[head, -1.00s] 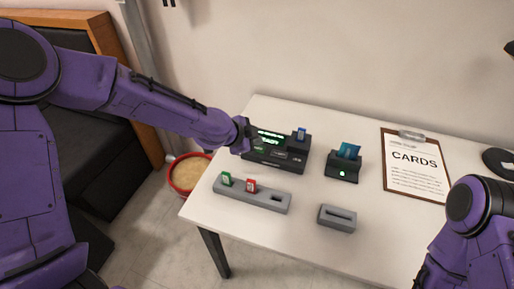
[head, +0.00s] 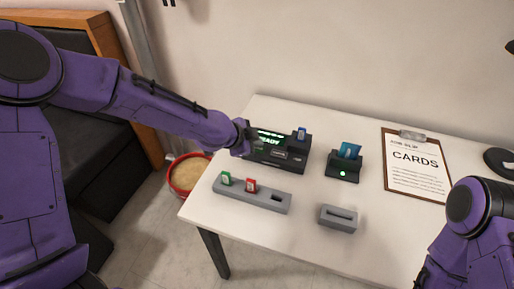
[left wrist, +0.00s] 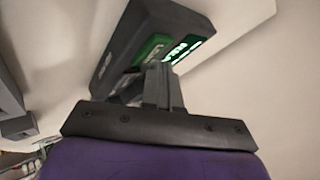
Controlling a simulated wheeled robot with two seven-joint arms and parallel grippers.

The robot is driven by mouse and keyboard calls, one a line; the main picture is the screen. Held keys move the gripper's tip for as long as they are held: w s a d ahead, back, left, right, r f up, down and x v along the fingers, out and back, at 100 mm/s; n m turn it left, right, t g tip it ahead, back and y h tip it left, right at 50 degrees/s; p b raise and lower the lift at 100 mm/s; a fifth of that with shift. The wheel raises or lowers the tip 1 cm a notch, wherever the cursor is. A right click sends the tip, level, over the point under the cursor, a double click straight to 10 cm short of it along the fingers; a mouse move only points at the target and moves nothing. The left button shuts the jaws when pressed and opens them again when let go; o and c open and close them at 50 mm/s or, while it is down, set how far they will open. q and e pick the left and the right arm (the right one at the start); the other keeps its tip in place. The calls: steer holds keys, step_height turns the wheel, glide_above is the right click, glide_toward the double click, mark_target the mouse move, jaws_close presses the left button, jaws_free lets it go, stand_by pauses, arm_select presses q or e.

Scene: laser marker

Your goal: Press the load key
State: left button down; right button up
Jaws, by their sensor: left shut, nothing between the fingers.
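The black laser marker (head: 285,164) stands at the back left of the white table, with a lit green display (head: 270,137) reading READY and a blue card (head: 301,133) upright at its right end. My left gripper (head: 246,140) is shut and empty at the marker's left end, covering part of its top. In the left wrist view, the shut fingers (left wrist: 163,85) point at the marker's panel, close to a green key (left wrist: 151,49) beside the display. I cannot tell whether they touch it. The key's label is not legible. My right gripper is out of view.
A grey rack (head: 232,195) with a green and a red card is in front of the marker. A black holder (head: 342,172) with a teal card stands to its right. A grey slotted block (head: 337,218) and a clipboard (head: 416,180) lie further right.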

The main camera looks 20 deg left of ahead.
arm_select(q)
steer(key=shift+f, duration=0.4)
stand_by(0.4)
steer(key=shift+r+p, duration=0.55)
steer(key=shift+r, duration=0.3)
step_height(320, 180, up, 5)
steer(key=p, duration=0.4)
steer(key=shift+p, duration=0.4)
